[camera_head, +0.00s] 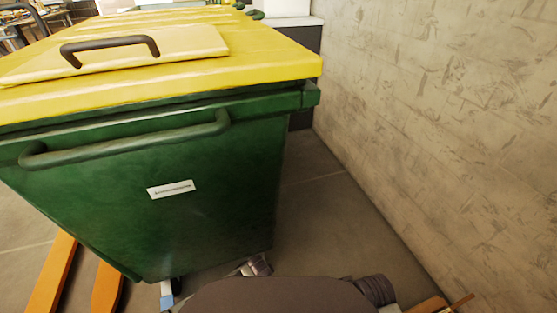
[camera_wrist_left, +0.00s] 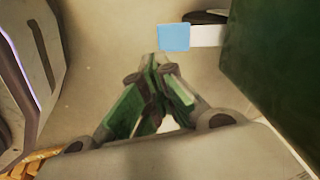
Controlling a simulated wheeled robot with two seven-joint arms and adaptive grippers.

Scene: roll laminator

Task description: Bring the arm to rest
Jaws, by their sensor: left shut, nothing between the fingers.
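My left gripper (camera_wrist_left: 155,62) shows in the left wrist view, with its green-sided fingers brought together at the tips and nothing between them. It is over bare floor, to the left of a dark green surface (camera_wrist_left: 280,75) that looks like the side of the bin. A blue piece on a white bar (camera_wrist_left: 174,38) shows just beyond the fingertips, apart from them as far as I can tell. In the head view I cannot make out the left gripper's fingers. My right gripper is not in view.
A large green bin (camera_head: 225,200) with a yellow lid (camera_head: 270,68) stands close in front. A concrete wall (camera_head: 450,120) runs along the right. Orange forks (camera_head: 52,272) lie at the lower left. A strip of floor (camera_head: 325,215) between bin and wall is clear.

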